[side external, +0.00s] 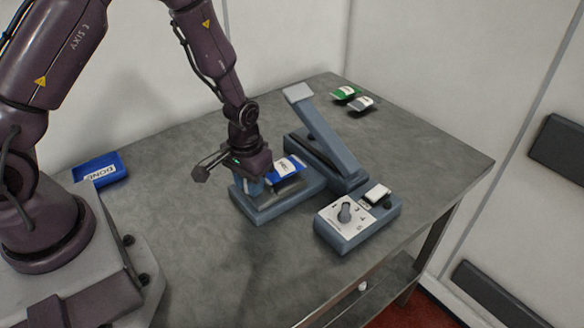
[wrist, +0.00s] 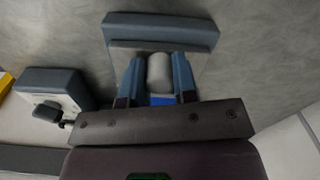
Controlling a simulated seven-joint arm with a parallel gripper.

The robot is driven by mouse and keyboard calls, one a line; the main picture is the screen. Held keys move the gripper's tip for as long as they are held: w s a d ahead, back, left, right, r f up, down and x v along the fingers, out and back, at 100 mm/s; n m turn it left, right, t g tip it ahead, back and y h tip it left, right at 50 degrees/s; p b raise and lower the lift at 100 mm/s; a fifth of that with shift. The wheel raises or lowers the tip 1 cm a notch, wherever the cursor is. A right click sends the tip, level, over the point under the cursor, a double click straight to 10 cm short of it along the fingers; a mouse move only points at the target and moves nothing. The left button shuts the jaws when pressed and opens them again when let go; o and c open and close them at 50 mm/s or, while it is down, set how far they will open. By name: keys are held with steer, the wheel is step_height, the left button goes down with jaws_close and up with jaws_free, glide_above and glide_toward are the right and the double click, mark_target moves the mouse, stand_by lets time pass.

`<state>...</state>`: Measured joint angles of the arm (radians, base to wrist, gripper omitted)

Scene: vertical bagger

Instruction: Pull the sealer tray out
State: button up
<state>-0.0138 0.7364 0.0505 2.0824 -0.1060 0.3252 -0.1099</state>
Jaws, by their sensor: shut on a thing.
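The blue-grey sealer tray (side external: 268,211) lies on the table in front of the sealer (side external: 325,140), whose long arm is raised. A blue and white pouch (side external: 287,168) is on it, partly hidden by my gripper (side external: 255,187). My gripper points down over the tray's left part. In the wrist view, my gripper (wrist: 157,82) has its two blue-grey fingers on either side of a rounded grey handle (wrist: 159,70) and is shut on it. A bar of the tray (wrist: 160,32) shows beyond the fingers, and a bit of blue shows below the handle.
A control box (side external: 345,232) with a knob stands right of the tray. A green pouch (side external: 346,92) and a grey pouch (side external: 361,104) lie at the back. A blue bin (side external: 117,168) marked DONE is at the left. The table front-left of the tray is clear.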

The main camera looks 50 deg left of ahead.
steer(key=shift+r, duration=0.1)
steer(key=shift+s, duration=0.65)
steer(key=o, duration=1)
steer(key=shift+r, duration=2.45)
step_height(320, 180, up, 13)
